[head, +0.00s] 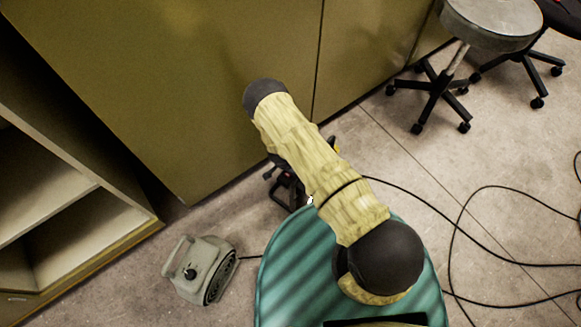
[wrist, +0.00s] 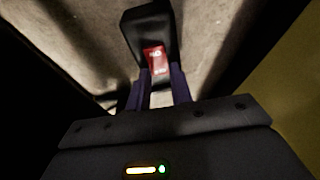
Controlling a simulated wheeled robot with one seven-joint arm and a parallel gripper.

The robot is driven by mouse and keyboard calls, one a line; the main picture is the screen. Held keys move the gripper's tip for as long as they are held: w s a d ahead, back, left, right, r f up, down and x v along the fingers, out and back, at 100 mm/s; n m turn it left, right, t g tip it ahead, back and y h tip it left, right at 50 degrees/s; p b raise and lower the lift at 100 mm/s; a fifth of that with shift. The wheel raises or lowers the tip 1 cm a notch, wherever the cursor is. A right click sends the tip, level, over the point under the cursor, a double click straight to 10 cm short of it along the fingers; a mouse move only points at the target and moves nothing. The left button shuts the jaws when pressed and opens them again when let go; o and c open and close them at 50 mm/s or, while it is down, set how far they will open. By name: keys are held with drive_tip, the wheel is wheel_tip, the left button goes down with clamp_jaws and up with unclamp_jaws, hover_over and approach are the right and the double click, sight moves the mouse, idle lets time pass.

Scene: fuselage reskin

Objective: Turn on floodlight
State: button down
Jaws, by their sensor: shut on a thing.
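A red switch (wrist: 154,57) with pale marks sits in a black housing (wrist: 148,22), seem from close up in the wrist view. The housing appears to be part of the floodlight, but I cannot see the whole lamp. My gripper (wrist: 161,74) has its two dark fingers at the near end of the red switch, shut on it. In the head view, a black framed object (head: 287,190), probably the floodlight, stands on the floor by the cabinet. My arm hides most of it, and my gripper is hidden there.
An olive cabinet (head: 180,80) stands close behind, with open shelving (head: 75,215) at left. A grey blower (head: 205,268) sits on the floor. A stool (head: 490,22) stands at upper right. Black cables (head: 455,240) loop across the otherwise clear floor at right.

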drive_tip(key=c, duration=1.2)
unclamp_jaws()
drive_tip(key=shift+c, duration=0.2)
drive_tip(key=p+v, duration=0.7)
drive_tip(key=v, duration=1)
drive_tip(key=shift+r+p, duration=0.2)
drive_tip(key=shift+p, duration=0.15)
drive_tip(key=shift+s, duration=0.1)
